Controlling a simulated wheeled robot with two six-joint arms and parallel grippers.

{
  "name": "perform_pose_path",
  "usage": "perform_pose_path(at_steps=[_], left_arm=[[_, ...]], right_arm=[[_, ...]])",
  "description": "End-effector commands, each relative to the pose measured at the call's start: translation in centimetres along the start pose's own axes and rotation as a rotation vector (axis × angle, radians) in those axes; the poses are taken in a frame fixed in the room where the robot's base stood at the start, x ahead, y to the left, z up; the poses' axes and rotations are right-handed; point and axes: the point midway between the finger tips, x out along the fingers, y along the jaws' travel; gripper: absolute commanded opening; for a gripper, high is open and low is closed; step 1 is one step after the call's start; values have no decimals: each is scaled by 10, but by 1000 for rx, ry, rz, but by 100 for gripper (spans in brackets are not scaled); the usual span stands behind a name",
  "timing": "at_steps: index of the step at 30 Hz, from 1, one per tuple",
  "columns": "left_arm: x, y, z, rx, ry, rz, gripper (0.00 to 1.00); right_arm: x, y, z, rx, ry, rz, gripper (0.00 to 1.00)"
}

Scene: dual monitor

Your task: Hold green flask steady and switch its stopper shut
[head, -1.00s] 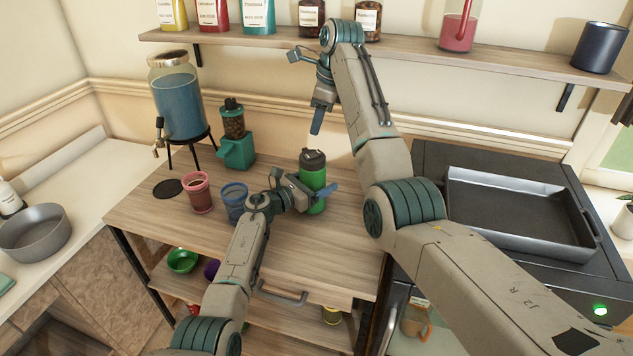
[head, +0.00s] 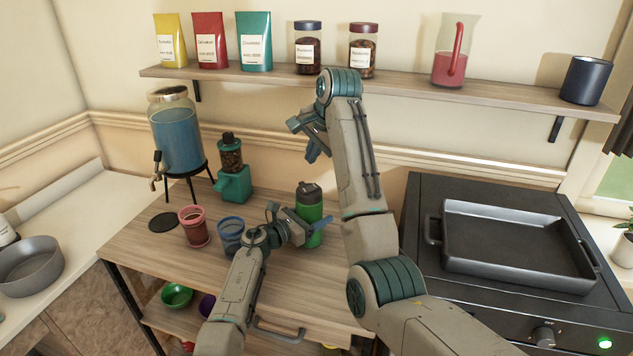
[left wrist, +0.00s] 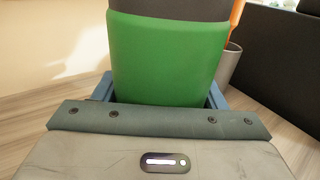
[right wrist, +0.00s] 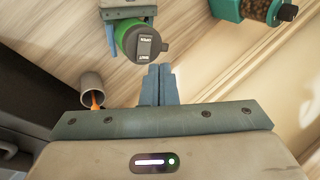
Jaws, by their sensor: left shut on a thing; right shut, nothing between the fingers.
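The green flask (head: 311,211) stands upright on the wooden table, with a dark stopper (head: 309,187) on top. My left gripper (head: 303,220) is shut around the flask's side; in the left wrist view its green body (left wrist: 165,60) sits between the blue fingers. My right gripper (head: 314,152) is shut and empty, above the flask and apart from it. In the right wrist view the shut fingertips (right wrist: 158,72) appear just below the stopper (right wrist: 150,42). The stopper's grey switch plate has lettering at both ends; I cannot tell its setting.
A blue cup (head: 231,234) and a pink cup (head: 194,226) stand left of the flask, with a teal grinder (head: 233,184) behind. A grey cup (right wrist: 92,90) holding something orange stands near the flask. A shelf (head: 400,88) runs above; a stove with a pan (head: 515,242) is right.

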Motion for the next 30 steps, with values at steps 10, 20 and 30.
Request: perform_pose_path(at_steps=[10, 20, 30], left_arm=[[0, 0, 0, 1, 0, 0, 26], [0, 0, 0, 1, 0, 0, 26], [0, 0, 0, 1, 0, 0, 26]], right_arm=[[-16, 13, 8, -629, 146, -100, 0], [-37, 33, 12, -1149, 322, -99, 0], [-46, 42, 13, -1349, 397, -72, 0]])
